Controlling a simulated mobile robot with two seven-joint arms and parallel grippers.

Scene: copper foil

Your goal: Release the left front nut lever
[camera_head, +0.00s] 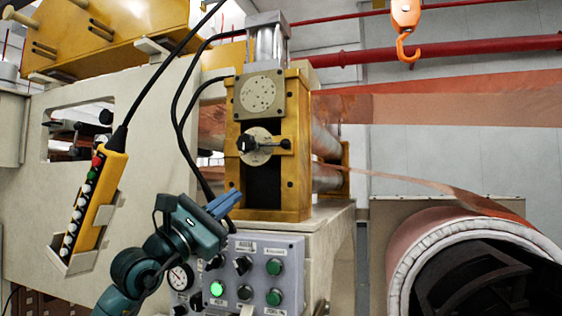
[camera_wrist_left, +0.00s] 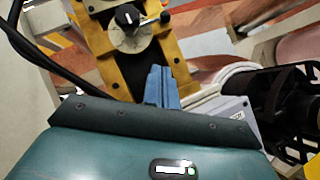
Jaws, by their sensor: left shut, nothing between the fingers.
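A black lever handle (camera_head: 265,146) sits across a round metal disc (camera_head: 250,158) on the front of the yellow roller housing (camera_head: 292,180). In the left wrist view the black lever (camera_wrist_left: 127,16) and its disc (camera_wrist_left: 133,40) show at the top. My left gripper (camera_head: 232,202) is below and to the left of the lever, apart from it, above the control panel. Its blue fingers are closed together and empty, and also show in the left wrist view (camera_wrist_left: 160,78), pointing toward the housing. My right gripper is not in view.
A grey control panel (camera_head: 255,246) with lit green buttons lies just below my left gripper. A yellow pendant (camera_head: 95,205) hangs on the left, with black cables near the housing. A large copper foil roll (camera_head: 412,232) stands at the right.

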